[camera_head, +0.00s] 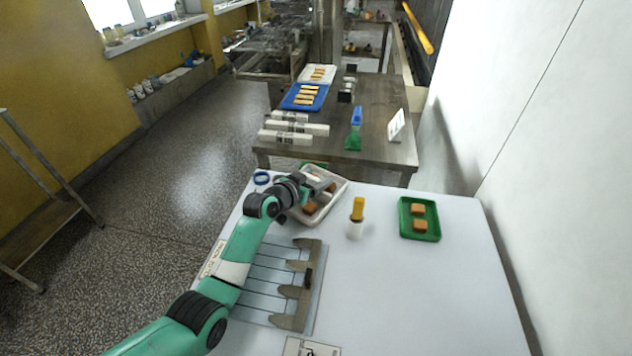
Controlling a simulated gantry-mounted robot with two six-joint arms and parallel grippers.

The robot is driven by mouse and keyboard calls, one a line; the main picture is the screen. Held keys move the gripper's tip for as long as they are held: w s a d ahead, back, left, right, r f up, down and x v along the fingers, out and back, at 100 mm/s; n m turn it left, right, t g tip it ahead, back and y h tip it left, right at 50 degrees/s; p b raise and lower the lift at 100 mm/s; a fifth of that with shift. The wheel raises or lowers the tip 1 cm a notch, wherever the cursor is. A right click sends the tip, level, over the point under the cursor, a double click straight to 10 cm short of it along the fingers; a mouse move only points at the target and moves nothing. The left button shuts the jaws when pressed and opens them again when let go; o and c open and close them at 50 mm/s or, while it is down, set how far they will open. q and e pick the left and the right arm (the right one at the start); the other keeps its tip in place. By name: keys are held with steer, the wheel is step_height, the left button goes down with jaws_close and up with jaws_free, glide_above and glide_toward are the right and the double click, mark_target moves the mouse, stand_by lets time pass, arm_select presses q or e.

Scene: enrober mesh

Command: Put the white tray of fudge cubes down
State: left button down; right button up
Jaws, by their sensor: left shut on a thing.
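The white tray (329,208) is at the far edge of the white table, left of its middle. Brown fudge cubes (310,208) show in it, partly hidden by my left gripper. My left arm comes in from the lower left, and its gripper (322,186) is shut on the white tray at its far left side. The fingertips are small and partly hidden. I cannot tell whether the tray's underside touches the table. My right gripper is not in view.
A green tray (434,233) with two fudge cubes is at right. A white pot with a yellow-topped tool (356,218) stands between the trays. A slatted frame (270,275) lies under my arm. A blue ring (261,178) lies at far left. The table's right front is clear.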

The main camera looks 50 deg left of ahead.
arm_select(q)
steer(key=shift+r, duration=0.15)
jaws_free()
steer(key=shift+f, duration=0.2)
steer(key=shift+r, duration=0.3)
steer(key=shift+s+r+p, duration=0.1)
steer(key=shift+s+p, duration=0.25)
steer(key=shift+p, duration=0.05)
steer(key=p+v, duration=0.5)
steer(key=v, duration=0.5)
steer(key=shift+s+d+r, duration=0.1)
steer(key=shift+s, duration=0.5)
